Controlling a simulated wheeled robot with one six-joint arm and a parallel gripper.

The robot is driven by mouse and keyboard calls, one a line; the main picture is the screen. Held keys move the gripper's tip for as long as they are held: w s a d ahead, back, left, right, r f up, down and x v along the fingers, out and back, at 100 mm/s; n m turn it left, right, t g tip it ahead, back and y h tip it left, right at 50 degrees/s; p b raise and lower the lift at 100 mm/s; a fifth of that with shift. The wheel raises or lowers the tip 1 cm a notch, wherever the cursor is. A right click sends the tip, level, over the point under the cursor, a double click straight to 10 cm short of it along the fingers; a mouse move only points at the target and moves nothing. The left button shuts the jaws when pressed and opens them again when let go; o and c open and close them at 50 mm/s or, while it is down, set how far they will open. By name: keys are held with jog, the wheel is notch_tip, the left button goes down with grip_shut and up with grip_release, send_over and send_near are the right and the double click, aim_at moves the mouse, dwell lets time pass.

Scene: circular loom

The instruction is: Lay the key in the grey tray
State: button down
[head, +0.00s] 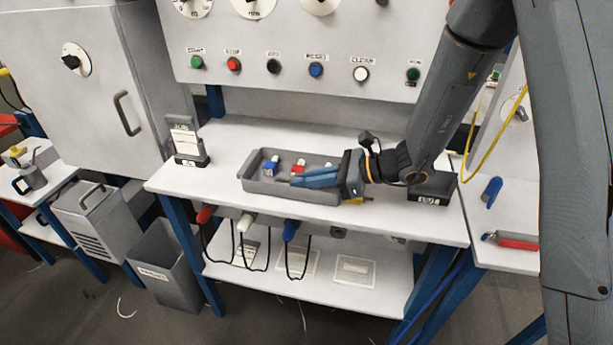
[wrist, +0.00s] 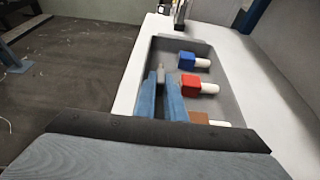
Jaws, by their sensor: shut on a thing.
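The grey tray (head: 250,185) stands on the white bench in the head view. Its rim (wrist: 179,41) also shows in the wrist view. My gripper (head: 297,180) reaches in from the right, its blue fingers over the tray. In the wrist view, my gripper (wrist: 161,82) is shut on a small greyish piece, which I take to be the key (wrist: 161,67). Only its end shows past the fingertips; the rest is hidden between the fingers. It is over the tray's left part; whether it touches the floor I cannot tell.
The tray holds a blue-headed piece (wrist: 187,61), a red-headed piece (wrist: 190,85) and a brown-headed piece (wrist: 199,117), each with a white end, right of my fingers. A card stand (head: 188,143) is left of the tray. A dark labelled block (head: 432,187) is right. The back panel rises behind.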

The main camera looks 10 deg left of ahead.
jog(key=shift+f+b, duration=0.3)
jog(key=shift+f, duration=0.3)
jog(key=c, duration=1.7)
grip_release()
jog(key=shift+c, duration=0.2)
jog(key=shift+r, duration=0.1)
